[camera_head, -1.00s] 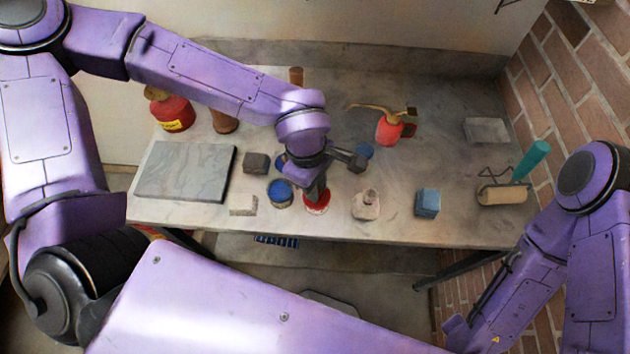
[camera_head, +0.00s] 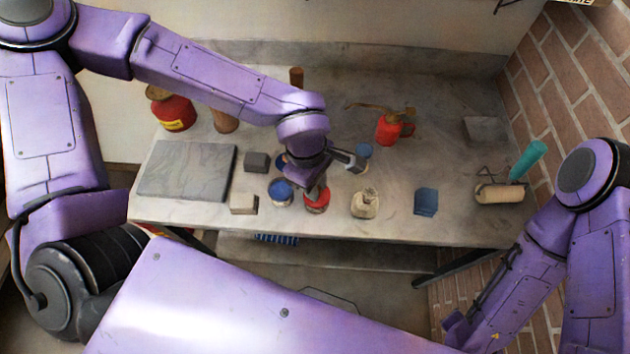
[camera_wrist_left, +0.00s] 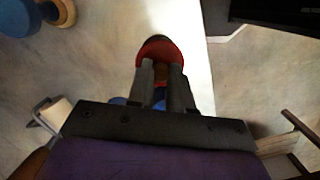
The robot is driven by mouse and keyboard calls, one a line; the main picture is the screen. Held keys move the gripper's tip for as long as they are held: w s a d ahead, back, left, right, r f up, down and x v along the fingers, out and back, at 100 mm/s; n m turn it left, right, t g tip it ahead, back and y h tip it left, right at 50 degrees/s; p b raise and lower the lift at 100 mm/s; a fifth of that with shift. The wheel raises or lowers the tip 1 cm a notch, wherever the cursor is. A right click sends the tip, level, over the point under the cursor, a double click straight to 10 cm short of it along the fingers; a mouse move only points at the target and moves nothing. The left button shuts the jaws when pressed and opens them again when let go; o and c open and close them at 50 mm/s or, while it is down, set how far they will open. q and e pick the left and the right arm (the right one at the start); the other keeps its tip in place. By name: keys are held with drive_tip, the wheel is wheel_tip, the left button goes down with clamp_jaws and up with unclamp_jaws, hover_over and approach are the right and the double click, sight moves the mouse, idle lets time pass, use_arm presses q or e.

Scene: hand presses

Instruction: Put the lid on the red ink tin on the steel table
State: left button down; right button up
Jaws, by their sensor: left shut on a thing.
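The red ink tin (camera_head: 317,204) stands near the front edge of the steel table (camera_head: 400,225), just right of a blue-topped tin (camera_head: 281,192). My left gripper (camera_head: 319,188) points down right over the red tin and hides part of its top. In the left wrist view the gripper (camera_wrist_left: 161,68) is shut on a small brownish piece, which looks like the knob of the lid (camera_wrist_left: 161,76). A red round surface (camera_wrist_left: 158,50) shows just beyond the fingertips. I cannot tell whether the lid touches the tin's rim.
A cream bottle (camera_head: 365,204) and a blue block (camera_head: 426,202) stand to the right. A pale block (camera_head: 243,203), a dark block (camera_head: 256,162) and a grey slab (camera_head: 186,170) lie to the left. A red oil can (camera_head: 388,130) stands behind, a roller (camera_head: 500,194) far right.

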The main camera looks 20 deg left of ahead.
use_arm(q)
drive_tip(key=shift+c, duration=2.3)
unclamp_jaws()
wheel_tip(320, 180, up, 7)
drive_tip(key=p, duration=0.9)
clamp_jaws()
